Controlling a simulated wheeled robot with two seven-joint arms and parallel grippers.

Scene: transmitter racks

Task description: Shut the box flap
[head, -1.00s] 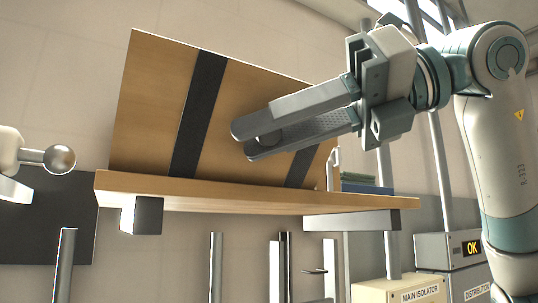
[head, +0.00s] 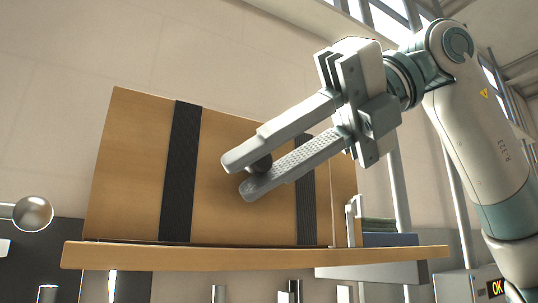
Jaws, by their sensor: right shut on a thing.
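The box flap (head: 137,170) is a light wooden panel with two black straps across it. It stands up, tilted, from a wooden ledge (head: 150,258) in the middle of the head view. My right gripper (head: 243,178) is in front of the panel, reaching in from the upper right. Its two long grey fingers are shut on a small dark round knob (head: 262,164), which is partly hidden between them. Whether the knob is fixed to the panel is hard to tell. My left gripper is not in view.
A metal ball on a rod (head: 33,213) is at the left edge. Stacked green and blue items (head: 388,232) and a pale metal bracket (head: 352,215) are right of the panel. Upper left shows bare wall.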

